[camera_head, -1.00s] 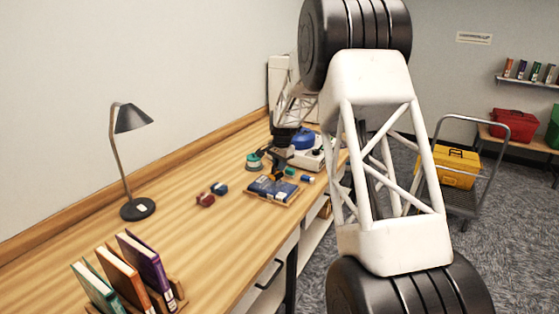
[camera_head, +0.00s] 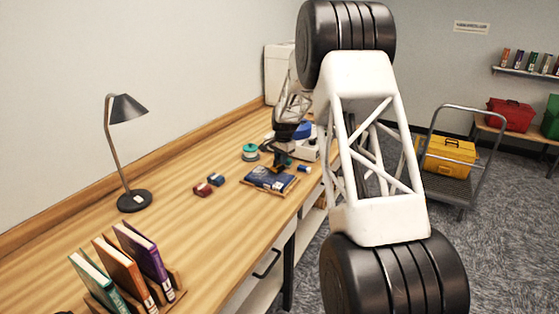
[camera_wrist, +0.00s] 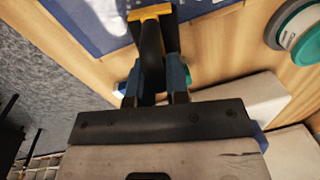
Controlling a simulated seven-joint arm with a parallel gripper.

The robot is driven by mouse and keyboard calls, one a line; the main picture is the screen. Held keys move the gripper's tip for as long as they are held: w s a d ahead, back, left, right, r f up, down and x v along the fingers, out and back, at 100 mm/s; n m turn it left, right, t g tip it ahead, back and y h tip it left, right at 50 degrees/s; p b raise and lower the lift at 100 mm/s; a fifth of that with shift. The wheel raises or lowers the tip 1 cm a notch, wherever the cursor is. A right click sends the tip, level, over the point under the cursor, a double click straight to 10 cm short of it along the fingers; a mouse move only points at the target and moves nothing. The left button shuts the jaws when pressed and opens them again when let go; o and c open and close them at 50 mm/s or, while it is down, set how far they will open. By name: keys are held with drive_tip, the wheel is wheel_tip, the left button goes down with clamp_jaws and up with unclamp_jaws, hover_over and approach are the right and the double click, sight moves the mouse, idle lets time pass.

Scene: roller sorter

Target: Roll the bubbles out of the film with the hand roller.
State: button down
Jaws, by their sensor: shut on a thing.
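My gripper (camera_wrist: 153,82) is shut on the dark handle of the hand roller (camera_wrist: 151,45), which lies between its two blue-grey fingers. The roller's orange end (camera_wrist: 150,12) is at the top of the wrist view, over the edge of the dark blue film-covered panel (camera_wrist: 85,15). I cannot tell whether it presses on the film. Pale patches on the panel could be bubbles, glare or print. In the head view the blue panel (camera_head: 262,181) lies flat on the table, and my gripper (camera_head: 281,158) is just above its far edge.
A teal-and-grey round tin (camera_head: 250,152) stands left of my gripper. A lamp (camera_head: 134,201) and upright books (camera_head: 140,255) stand nearer. The table between is clear.

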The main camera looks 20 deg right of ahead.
sight(275, 169)
drive_tip(key=shift+s+a, duration=1.45)
drive_tip(key=shift+s, duration=0.05)
wheel_tip(275, 169, up, 8)
drive_tip(key=shift+r, duration=0.15)
